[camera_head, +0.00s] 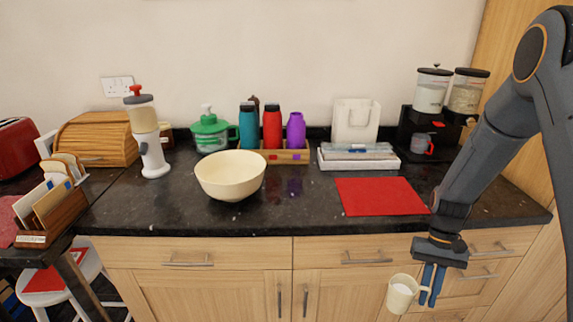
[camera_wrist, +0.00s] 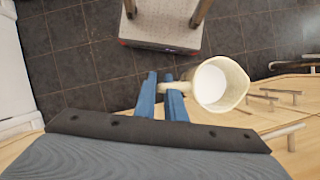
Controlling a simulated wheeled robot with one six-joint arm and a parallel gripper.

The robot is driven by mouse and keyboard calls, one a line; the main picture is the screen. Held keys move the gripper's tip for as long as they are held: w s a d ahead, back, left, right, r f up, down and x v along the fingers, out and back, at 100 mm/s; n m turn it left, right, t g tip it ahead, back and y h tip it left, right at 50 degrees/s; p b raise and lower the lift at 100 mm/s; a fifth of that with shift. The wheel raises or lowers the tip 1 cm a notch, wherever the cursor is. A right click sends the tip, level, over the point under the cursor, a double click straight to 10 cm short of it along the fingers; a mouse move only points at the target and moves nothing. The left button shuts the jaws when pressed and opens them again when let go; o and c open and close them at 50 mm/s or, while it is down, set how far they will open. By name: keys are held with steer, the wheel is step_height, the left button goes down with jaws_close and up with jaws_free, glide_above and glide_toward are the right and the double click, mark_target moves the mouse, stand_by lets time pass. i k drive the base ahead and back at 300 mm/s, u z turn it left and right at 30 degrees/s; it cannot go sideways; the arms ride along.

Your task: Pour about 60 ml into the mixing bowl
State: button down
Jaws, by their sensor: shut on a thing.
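The cream mixing bowl (camera_head: 231,184) stands on the dark counter, left of centre, near the front edge. Its inside looks empty from here. My gripper (camera_head: 431,284) is at the lower right, in front of the drawers and below the counter top. It is shut on the handle of a cream measuring jug (camera_head: 401,294). The wrist view shows the blue fingers (camera_wrist: 168,90) on the handle and the jug (camera_wrist: 238,88) with white contents inside. The jug looks about upright and is well apart from the bowl.
A red mat (camera_head: 381,196) lies on the counter right of the bowl. The counter's front edge lies between jug and bowl. Drawer handles (camera_head: 367,261) stick out nearby.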

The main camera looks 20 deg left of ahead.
mark_target(230, 175)
steer(key=z, duration=0.8)
steer(key=k, duration=0.95)
steer(key=u, duration=1.05)
steer(key=i, duration=0.5)
steer(key=z, duration=0.05)
